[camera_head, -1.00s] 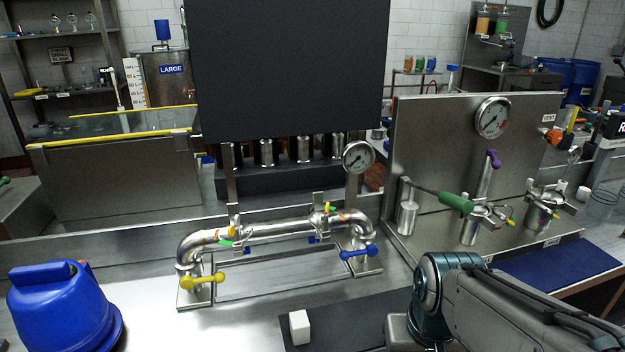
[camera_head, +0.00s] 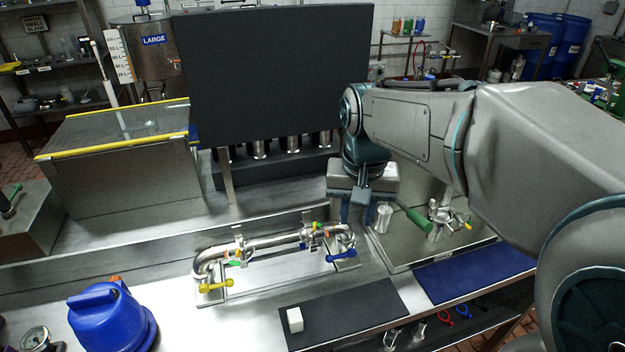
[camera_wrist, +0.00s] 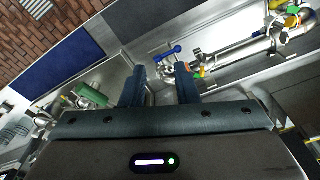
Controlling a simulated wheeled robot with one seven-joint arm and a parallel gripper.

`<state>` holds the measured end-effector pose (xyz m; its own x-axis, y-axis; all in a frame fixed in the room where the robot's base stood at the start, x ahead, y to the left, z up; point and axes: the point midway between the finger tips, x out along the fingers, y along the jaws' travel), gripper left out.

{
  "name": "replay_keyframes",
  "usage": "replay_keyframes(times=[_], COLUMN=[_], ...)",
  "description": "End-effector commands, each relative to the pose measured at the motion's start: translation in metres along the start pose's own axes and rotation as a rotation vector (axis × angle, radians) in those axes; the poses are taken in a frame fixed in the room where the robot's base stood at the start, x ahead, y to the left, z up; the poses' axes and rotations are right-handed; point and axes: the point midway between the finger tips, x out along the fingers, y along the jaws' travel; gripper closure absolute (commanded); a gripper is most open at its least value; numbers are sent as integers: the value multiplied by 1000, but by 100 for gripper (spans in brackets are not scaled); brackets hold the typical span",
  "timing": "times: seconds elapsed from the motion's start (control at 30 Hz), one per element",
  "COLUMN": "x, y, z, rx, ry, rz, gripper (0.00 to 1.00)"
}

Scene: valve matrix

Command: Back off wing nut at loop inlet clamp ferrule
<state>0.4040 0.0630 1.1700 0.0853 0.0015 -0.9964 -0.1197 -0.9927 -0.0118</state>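The steel pipe loop (camera_head: 270,243) lies on the bench, with a yellow-handled valve (camera_head: 216,286) at its left end and a blue-handled valve (camera_head: 341,256) at its right end. It carries a left clamp (camera_head: 239,252) and a right clamp (camera_head: 316,236), each with small coloured parts; I cannot tell which is the inlet or make out the wing nuts clearly. My gripper (camera_head: 356,213) points down above and behind the loop's right end, apart from it. In the wrist view, its fingers (camera_wrist: 162,84) are open and empty; the blue handle (camera_wrist: 167,52) and right clamp (camera_wrist: 192,70) show beyond them.
A tall dark panel (camera_head: 272,75) stands behind the loop. A white block (camera_head: 295,320) sits on a dark mat (camera_head: 350,318) in front; a blue container (camera_head: 112,318) is at front left.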

Motion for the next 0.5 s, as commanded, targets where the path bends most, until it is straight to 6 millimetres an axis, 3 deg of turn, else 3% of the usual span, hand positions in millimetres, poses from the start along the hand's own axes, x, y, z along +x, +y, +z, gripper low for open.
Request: replay_keyframes(times=[0.03,0.2,0.33,0.5], x=[-2,-12,-15,-13], y=[-15,-57,-77,-86], z=[-16,-54,-70,-76], rx=[13,75,107,123], ry=[-16,-57,-77,-86], rz=[2,11,15,18], gripper=[72,72,72,72])
